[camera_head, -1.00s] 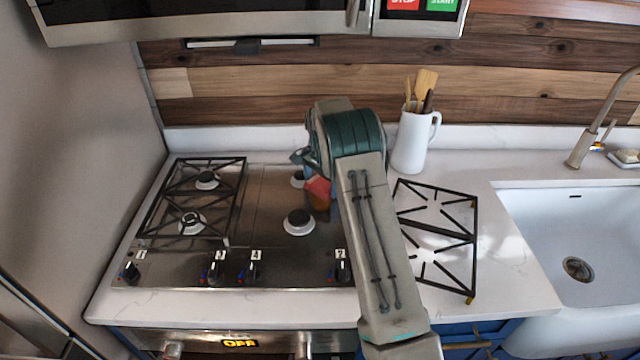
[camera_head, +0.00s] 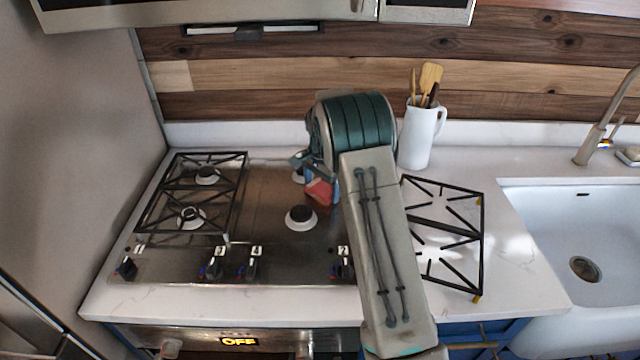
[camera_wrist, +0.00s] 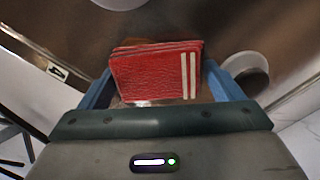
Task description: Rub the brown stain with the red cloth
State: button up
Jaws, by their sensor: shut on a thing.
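The red cloth (camera_wrist: 150,75) is a folded pad with white stripes at one end. It sits between the blue fingers of my gripper (camera_wrist: 162,88), which is shut on it. In the head view the cloth (camera_head: 319,191) is low over the bare right half of the steel hob, left of my arm. I cannot tell for sure whether it touches the surface. The brown stain is mostly hidden by the cloth and gripper; only brownish slivers show at the cloth's edges in the wrist view.
A bare burner (camera_head: 301,217) is just below the cloth, and another is partly hidden behind it. A black grate (camera_head: 190,195) covers the hob's left half. A loose grate (camera_head: 441,232) lies on the white counter to the right. A white utensil jug (camera_head: 417,138) stands behind.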

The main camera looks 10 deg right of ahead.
jog(key=shift+s+a+f+b, duration=0.15)
jog(key=shift+s+b, duration=0.2)
jog(key=shift+s, duration=0.55)
jog(key=shift+s+a+f+b, duration=0.1)
jog(key=shift+s+a+b, duration=0.2)
jog(key=shift+s, duration=0.55)
jog(key=shift+s+a+f+b, duration=0.1)
jog(key=shift+s+b, duration=0.3)
jog(key=shift+s, duration=0.5)
jog(key=shift+r+p, duration=1.95)
jog(key=shift+r, duration=1.15)
notch_tip(320, 180, up, 3)
jog(key=shift+r+p, duration=0.1)
jog(key=shift+p, duration=0.9)
jog(key=shift+f, duration=0.2)
jog(key=b, duration=0.5)
send_over(322, 208)
jog(key=shift+a+f, duration=0.1)
jog(key=shift+f, duration=3.25)
